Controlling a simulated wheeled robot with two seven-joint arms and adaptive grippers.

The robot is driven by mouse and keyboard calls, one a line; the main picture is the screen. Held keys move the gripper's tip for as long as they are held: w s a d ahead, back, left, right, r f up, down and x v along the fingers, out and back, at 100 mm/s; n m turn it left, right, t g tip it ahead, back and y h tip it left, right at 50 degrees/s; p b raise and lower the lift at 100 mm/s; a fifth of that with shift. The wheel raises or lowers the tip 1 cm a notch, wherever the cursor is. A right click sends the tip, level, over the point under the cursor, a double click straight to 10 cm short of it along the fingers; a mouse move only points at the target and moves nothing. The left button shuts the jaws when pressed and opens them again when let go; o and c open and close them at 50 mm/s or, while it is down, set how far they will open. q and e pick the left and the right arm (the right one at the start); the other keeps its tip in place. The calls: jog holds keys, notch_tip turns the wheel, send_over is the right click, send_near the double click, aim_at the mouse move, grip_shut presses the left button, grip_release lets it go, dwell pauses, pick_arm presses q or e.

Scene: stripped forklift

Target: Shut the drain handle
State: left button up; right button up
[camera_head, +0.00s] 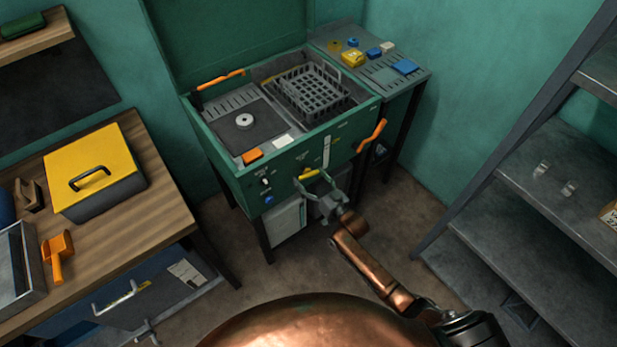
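A short yellow handle (308,174), which I take to be the drain handle, is on the front panel of the green parts washer (226,173). It lies roughly crosswise, tilted slightly up to the right. My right gripper (314,181) is right in front of it with its fingers spread, one to each side. I cannot tell whether the fingers touch the handle. The gripper hides the part of the panel just below it. My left gripper is not in view.
A wooden bench (120,235) with a yellow-lidded box (92,172) stands left. Grey shelves (545,170) stand right. The floor (400,220) between washer and shelves is clear.

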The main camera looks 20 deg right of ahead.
jog(key=c, duration=1.1)
jog(key=shift+r+n+p, duration=0.1)
jog(key=shift+n+p, duration=0.35)
jog(key=shift+n, duration=1.25)
jog(key=o, duration=1.2)
jog(key=shift+d, duration=0.1)
jog(key=shift+s, duration=0.1)
jog(key=v, duration=1.1)
jog(key=shift+s+d, duration=0.15)
jog(key=shift+s, duration=0.2)
